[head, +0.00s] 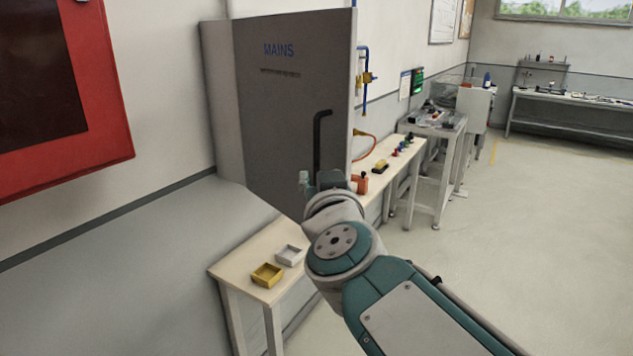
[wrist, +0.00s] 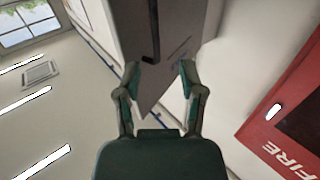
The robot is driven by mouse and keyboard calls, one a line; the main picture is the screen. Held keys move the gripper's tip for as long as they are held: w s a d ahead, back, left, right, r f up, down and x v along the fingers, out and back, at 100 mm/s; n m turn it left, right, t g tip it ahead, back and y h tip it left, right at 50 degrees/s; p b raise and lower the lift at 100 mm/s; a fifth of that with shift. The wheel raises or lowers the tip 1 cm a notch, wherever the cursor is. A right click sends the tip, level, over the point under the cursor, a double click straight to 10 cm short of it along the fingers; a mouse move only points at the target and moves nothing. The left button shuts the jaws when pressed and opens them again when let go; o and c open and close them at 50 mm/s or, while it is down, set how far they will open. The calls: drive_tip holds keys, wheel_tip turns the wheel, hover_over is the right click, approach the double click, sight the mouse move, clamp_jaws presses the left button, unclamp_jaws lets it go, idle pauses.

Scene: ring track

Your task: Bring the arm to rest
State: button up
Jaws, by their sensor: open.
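My arm reaches forward and up from the lower right in the head view, bent at the wrist joint, in front of the grey mains cabinet. My gripper is mostly hidden behind the wrist in the head view. In the wrist view, my gripper (wrist: 159,75) has its two fingers spread apart with nothing between them. The cabinet (head: 285,100) shows beyond the fingers in the wrist view (wrist: 178,35), with its black handle (head: 319,150) near the left finger in that picture. I cannot tell the exact distance from the fingers to the cabinet.
A low table (head: 235,270) with a yellow tray (head: 267,275) and a white tray (head: 290,256) stands below left of my wrist. A red fire cabinet (head: 105,80) hangs at left. Benches (head: 440,125) line the wall beyond. The floor at right (head: 540,220) is clear.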

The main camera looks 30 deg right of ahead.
drive_tip(key=shift+s+a, duration=0.1)
drive_tip(key=shift+s, duration=0.35)
drive_tip(key=s+a+f+n+g+y, duration=0.25)
drive_tip(key=a+f+n+y, duration=0.25)
drive_tip(key=a+f+y, duration=0.4)
drive_tip(key=s+f+m+g+h, duration=0.1)
drive_tip(key=s+f+g+h, duration=0.1)
drive_tip(key=s+f+g, duration=0.7)
wheel_tip(320, 180, down, 4)
drive_tip(key=shift+s+d+r+h, duration=0.1)
drive_tip(key=shift+s+d+h, duration=0.25)
drive_tip(key=shift+s+h, duration=0.05)
drive_tip(key=shift+w+a, duration=0.1)
drive_tip(key=shift+w, duration=0.05)
